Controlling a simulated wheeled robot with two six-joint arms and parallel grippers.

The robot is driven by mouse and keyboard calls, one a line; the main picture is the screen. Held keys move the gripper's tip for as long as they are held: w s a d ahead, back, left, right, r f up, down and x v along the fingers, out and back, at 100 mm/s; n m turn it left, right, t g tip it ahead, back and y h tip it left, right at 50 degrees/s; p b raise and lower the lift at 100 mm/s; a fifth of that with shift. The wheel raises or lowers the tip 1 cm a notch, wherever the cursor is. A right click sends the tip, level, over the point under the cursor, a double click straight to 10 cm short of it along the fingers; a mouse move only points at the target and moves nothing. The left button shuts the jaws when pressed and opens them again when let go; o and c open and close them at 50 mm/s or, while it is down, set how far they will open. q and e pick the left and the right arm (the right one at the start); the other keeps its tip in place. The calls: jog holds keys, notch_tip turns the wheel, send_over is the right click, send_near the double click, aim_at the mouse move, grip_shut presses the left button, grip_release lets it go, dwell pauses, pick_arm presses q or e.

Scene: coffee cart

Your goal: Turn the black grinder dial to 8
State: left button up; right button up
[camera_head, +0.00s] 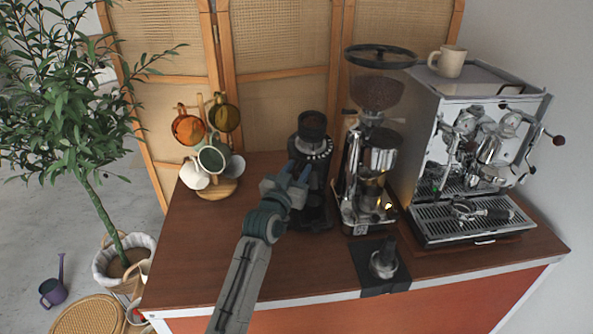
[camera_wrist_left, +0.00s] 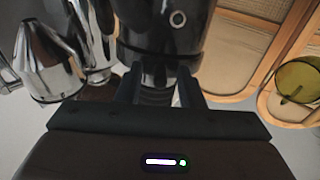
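The black grinder (camera_head: 318,178) stands upright on the wooden counter, left of the larger chrome grinder. Its dial (camera_head: 314,148) is a dark collar with small pale marks below the black top; the marks are too small to read. My left gripper (camera_head: 297,171) is in front of the black grinder, a little below the dial and to its left. In the left wrist view its two fingers (camera_wrist_left: 158,84) are apart, with the glossy black grinder body (camera_wrist_left: 165,35) just beyond them. Contact cannot be told. My right gripper is not in view.
A chrome grinder (camera_head: 372,155) and an espresso machine (camera_head: 475,140) stand to the right. A tamper (camera_head: 384,262) is on a black mat at the front. A mug tree (camera_head: 216,190) with several mugs stands left. The counter's left front (camera_head: 195,265) is clear.

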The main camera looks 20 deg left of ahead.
pick_arm(q)
jog(key=s+f+b, duration=0.1)
jog(key=s+b, duration=0.2)
jog(key=s, duration=0.7)
jog(key=shift+s+a, duration=0.4)
jog(key=shift+a, duration=0.05)
jog(key=shift+f, duration=0.1)
